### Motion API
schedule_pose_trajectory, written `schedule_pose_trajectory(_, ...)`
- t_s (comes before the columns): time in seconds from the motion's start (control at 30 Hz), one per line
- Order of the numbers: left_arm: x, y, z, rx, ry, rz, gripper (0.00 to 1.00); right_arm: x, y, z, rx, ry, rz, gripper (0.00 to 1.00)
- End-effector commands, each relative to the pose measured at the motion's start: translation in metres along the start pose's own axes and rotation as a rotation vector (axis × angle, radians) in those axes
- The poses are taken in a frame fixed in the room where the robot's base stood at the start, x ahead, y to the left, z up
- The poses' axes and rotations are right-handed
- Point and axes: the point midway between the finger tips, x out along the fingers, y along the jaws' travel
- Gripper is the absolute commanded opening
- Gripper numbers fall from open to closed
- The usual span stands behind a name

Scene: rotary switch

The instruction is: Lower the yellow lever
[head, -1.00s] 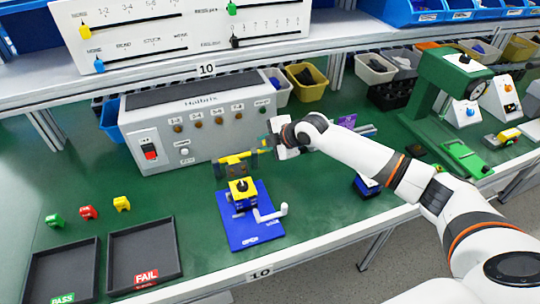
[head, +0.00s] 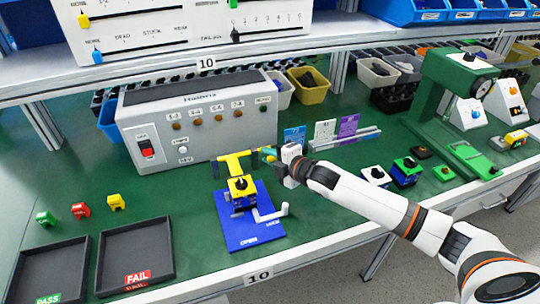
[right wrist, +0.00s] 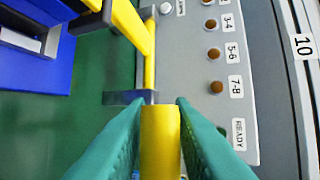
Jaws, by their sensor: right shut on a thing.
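The yellow lever (head: 236,159) is a T-shaped bar at the back of the blue fixture (head: 250,229), in front of the grey test box. My right gripper (head: 268,154) is at the lever's right end in the head view. In the right wrist view its teal fingers (right wrist: 160,138) are shut on the yellow lever's handle (right wrist: 160,143), one on each side. A blue and yellow rotary switch (head: 241,188) sits in the fixture below the lever. A white crank (head: 272,215) stands at the fixture's right. My left gripper is in no view.
The grey test box (head: 200,122) stands close behind the lever. Black PASS (head: 45,270) and FAIL (head: 137,255) trays lie at the left front. Small switches (head: 405,170) and a green press (head: 440,100) are at the right. The green table between is clear.

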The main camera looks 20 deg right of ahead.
Motion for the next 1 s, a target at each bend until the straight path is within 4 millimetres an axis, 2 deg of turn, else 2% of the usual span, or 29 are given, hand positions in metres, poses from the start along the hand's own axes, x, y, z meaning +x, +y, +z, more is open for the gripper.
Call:
schedule_pose_trajectory(0.4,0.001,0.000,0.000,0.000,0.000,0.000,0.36,0.000,0.004,-0.001,0.003,0.003,0.009,0.00)
schedule_pose_trajectory(0.43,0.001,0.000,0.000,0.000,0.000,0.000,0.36,0.000,0.004,-0.001,0.003,0.003,0.009,0.24)
schedule_pose_trajectory(0.53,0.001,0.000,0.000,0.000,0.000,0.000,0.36,0.000,0.004,0.000,0.002,0.002,0.008,0.40)
schedule_pose_trajectory(0.57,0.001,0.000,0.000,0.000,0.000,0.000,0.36,0.000,0.004,0.000,0.002,0.002,0.007,0.42)
schedule_pose_trajectory(0.87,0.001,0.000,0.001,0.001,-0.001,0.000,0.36,-0.002,0.003,0.000,0.001,0.001,0.005,0.42)
schedule_pose_trajectory(1.0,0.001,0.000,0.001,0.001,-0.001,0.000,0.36,-0.015,0.004,-0.001,0.000,0.001,0.006,0.42)
